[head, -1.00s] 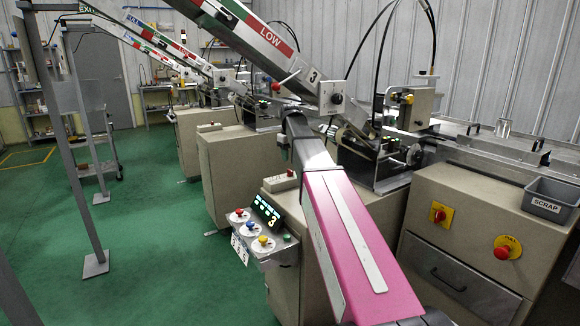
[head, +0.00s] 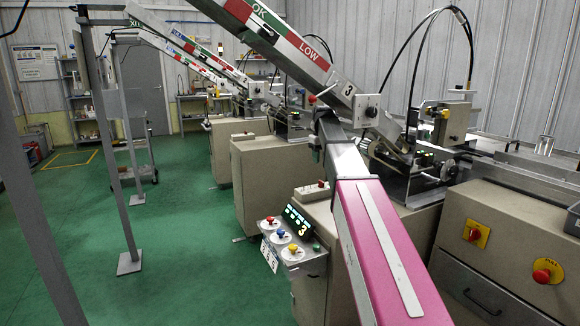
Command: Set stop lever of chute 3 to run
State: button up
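Chute 3 (head: 290,45) slopes down from the upper left, with its red LOW and green OK bands, and ends at a plate marked 3 (head: 348,90). A small red knob (head: 312,99) on a thin rod sits by its lower end, left of the plate. It looks like the stop lever, but its setting is too small to read. My pink arm (head: 375,250) reaches up from the bottom to just below this knob. My gripper (head: 324,118) is around the dark far end of the arm, close under the knob. Its fingers do not show clearly, nor whether it touches the knob.
A beige cabinet (head: 500,250) with red stop buttons is at right. Grey posts (head: 112,160) stand at left. Green floor between is clear.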

aim_at(313, 99)
jog(key=k+j, duration=0.25)
jog(key=k, duration=0.15)
jog(key=k+j, duration=0.3)
jog(key=k, duration=0.15)
